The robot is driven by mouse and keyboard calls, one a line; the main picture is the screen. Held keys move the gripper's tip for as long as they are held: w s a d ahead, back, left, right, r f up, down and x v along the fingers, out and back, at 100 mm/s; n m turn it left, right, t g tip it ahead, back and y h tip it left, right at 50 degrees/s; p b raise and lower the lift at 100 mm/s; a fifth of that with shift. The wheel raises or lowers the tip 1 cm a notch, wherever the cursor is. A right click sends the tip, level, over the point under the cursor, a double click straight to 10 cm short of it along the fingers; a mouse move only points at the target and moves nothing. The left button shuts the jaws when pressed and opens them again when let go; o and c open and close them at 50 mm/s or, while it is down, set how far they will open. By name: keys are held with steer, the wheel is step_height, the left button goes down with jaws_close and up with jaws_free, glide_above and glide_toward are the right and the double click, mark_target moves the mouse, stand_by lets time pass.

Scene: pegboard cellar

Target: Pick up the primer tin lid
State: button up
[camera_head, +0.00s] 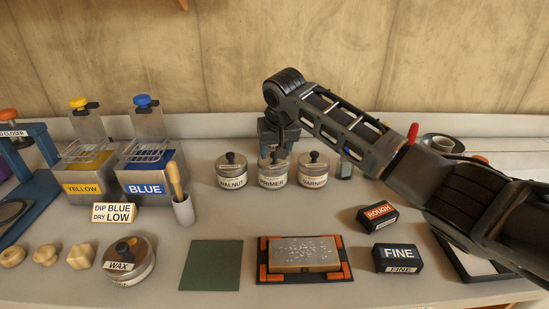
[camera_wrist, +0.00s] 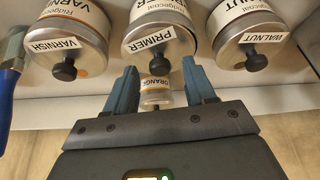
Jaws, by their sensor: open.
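The primer tin (camera_head: 273,182) stands in the middle of a row of three tins, between the walnut and varnish tins. Its metal lid (camera_head: 264,168) with a black knob is on the tin; the knob (camera_wrist: 158,66) also shows in the wrist view. My gripper (camera_wrist: 158,76) is open and empty, with its blue-grey fingers on either side of the knob's line in the wrist view. In the head view my gripper (camera_head: 276,145) hangs over the back of the primer tin and partly hides it. I cannot tell the exact height of the fingertips relative to the knob.
The walnut tin (camera_head: 231,174) and varnish tin (camera_head: 313,172) stand close on both sides. A small orange jar (camera_wrist: 155,97) shows between my fingers in the wrist view. A blue-handled tool (camera_wrist: 10,65) lies beyond varnish. A green mat (camera_head: 211,265) lies in front.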

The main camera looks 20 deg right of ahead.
steer(key=shift+w+f, duration=0.15)
steer(key=shift+f, duration=0.3)
jaws_close()
